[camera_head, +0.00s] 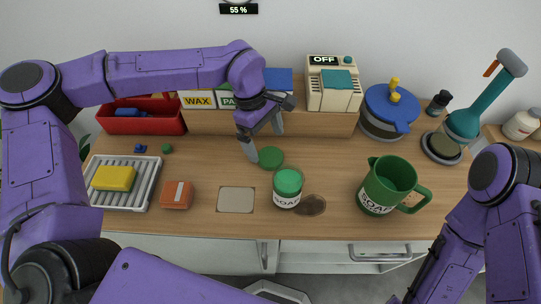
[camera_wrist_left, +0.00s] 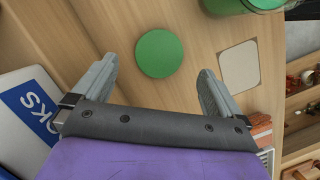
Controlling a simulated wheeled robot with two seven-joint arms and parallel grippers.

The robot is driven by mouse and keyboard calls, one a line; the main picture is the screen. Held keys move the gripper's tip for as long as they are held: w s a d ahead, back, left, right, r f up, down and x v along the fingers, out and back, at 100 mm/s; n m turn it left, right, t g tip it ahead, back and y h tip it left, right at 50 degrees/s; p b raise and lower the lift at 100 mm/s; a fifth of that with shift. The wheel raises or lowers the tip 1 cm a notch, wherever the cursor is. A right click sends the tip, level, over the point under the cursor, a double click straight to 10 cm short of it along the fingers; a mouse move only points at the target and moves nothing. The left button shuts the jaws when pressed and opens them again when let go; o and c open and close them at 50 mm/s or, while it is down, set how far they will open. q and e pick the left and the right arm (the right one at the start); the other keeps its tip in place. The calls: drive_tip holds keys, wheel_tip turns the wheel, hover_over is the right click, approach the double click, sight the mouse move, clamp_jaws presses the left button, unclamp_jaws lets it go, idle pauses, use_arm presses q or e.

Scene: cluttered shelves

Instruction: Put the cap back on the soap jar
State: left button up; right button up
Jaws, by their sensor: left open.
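The green round cap (camera_head: 271,158) lies flat on the wooden counter, behind the soap jar. It also shows in the left wrist view (camera_wrist_left: 159,53). The soap jar (camera_head: 287,201) is a clear jar with a white label and green contents, standing upright; its edge shows at the top of the left wrist view (camera_wrist_left: 240,5). My left gripper (camera_head: 264,138) is open and empty above the counter, just behind the cap. In the left wrist view the cap shows ahead, between the two spread fingers. My right arm shows at lower right, but its gripper is not in view.
A green soap jug (camera_head: 388,186) stands right of the jar, beside a brown spill (camera_head: 312,205). A beige square mat (camera_head: 236,200), an orange block (camera_head: 177,195) and a tray (camera_head: 146,193) with a yellow sponge lie left. Boxes, a red bin (camera_head: 140,125) and a blue-lidded pot (camera_head: 385,112) stand behind.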

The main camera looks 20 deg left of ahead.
sight(271, 156)
use_arm(q)
drive_tip(key=x, duration=0.5)
drive_tip(key=shift+c, duration=0.3)
drive_tip(key=c, duration=1.1)
drive_tip(key=shift+r, duration=0.1)
wheel_tip(271, 156, up, 10)
drive_tip(key=shift+b, duration=0.45)
